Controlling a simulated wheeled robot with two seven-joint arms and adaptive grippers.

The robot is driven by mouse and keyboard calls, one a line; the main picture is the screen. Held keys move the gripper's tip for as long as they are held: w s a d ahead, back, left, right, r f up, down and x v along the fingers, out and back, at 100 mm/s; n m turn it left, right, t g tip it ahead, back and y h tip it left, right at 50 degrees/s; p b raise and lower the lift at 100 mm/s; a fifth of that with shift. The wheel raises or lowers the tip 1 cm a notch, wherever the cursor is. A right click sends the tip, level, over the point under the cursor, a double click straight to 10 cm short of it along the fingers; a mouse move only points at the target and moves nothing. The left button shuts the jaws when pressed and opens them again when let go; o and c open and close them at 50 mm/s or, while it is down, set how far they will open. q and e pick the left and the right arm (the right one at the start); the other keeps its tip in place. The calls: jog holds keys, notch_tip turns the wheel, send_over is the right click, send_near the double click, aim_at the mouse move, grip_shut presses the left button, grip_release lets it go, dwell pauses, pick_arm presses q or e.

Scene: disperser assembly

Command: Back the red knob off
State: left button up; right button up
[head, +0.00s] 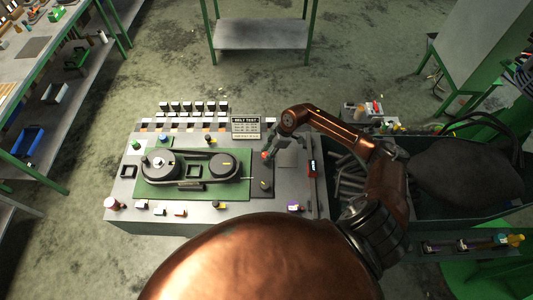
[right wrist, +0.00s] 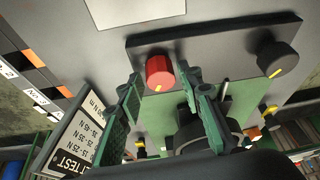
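The red knob (right wrist: 160,73) with a yellow mark stands on a dark plate (right wrist: 214,40) in the right wrist view. It also shows small in the head view (head: 265,156), on the right part of the bench panel. My right gripper (right wrist: 162,86) is open, with green fingertips on either side of the red knob. A gap shows between each fingertip and the knob, so I see no grip on it. In the head view my right gripper (head: 270,147) hangs over the knob. My left gripper is in neither view.
A black knob (right wrist: 276,58) with a yellow mark shares the plate, right of the red one. The belt and pulleys on a green base (head: 222,190) lie left of the plate. A "BELT TEST" sign (head: 246,128) stands behind. A dark bin (head: 440,212) is at the right.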

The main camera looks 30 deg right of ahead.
grip_shut()
